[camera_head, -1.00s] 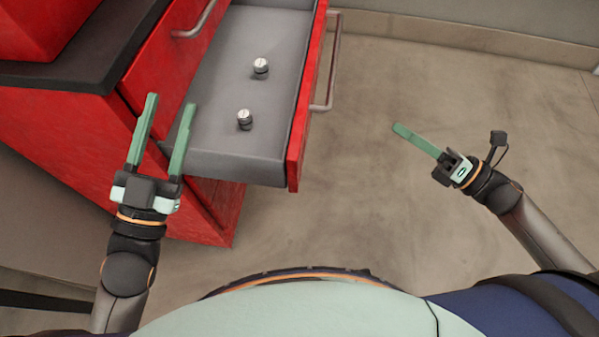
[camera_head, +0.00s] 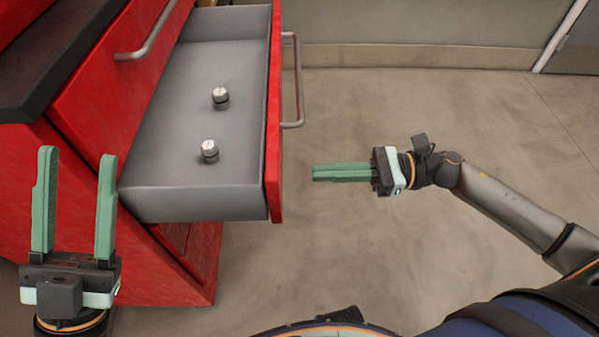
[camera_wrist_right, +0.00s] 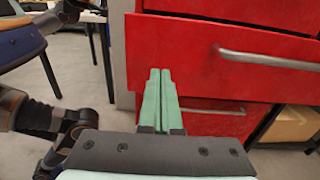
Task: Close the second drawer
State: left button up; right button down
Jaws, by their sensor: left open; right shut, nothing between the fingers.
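The open drawer (camera_head: 190,204) sticks out of the red cabinet (camera_head: 165,255) toward the right in the head view. Its red front carries a metal bar handle (camera_head: 299,80). In the right wrist view the red drawer front (camera_wrist_right: 190,58) fills the upper middle. My right gripper (camera_head: 314,173) is shut and empty, to the right of the drawer front and apart from it in the head view; its fingers also show in the right wrist view (camera_wrist_right: 160,75). My left gripper (camera_head: 77,155) is open and empty, in front of the cabinet at the left.
Two small metal-topped cylinders, one farther back (camera_head: 220,97) and one nearer (camera_head: 209,151), stand inside the drawer. Another bar handle (camera_head: 150,35) is on the closed drawer above. Bare floor (camera_head: 400,105) lies to the right of the drawer.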

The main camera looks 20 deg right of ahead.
jog(key=shift+x, duration=2.5)
send_over(162, 177)
jog(key=s+d, duration=0.2)
jog(key=s, duration=0.3)
jog(key=shift+d+p, duration=0.2)
jog(key=shift+p, duration=0.2)
jog(key=shift+a, duration=0.2)
jog(key=shift+a+r, duration=0.1)
jog(key=shift+r, duration=0.05)
